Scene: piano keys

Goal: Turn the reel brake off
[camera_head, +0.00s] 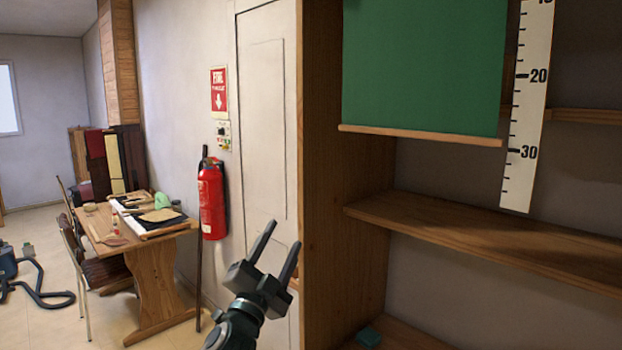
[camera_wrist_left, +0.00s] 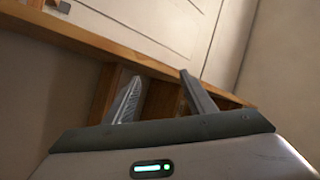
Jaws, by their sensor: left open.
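I cannot make out a reel or a brake with certainty in either view. My left gripper (camera_head: 282,234) is open and empty in the head view, pointing up in front of the pale door and beside the upright side of the wooden shelf. In the left wrist view its two fingers (camera_wrist_left: 159,77) are apart, with wooden boards behind them. A small box with coloured marks (camera_head: 223,134) is on the wall under a red fire sign, well away from the gripper. My right gripper is in neither view.
A wooden shelf unit (camera_head: 345,240) fills the right, with a green panel (camera_head: 425,65) and a hanging ruler (camera_head: 524,110). A red fire extinguisher (camera_head: 211,200) hangs on the wall. A cluttered wooden table (camera_head: 153,265), chairs and a vacuum hose (camera_head: 50,297) are at left.

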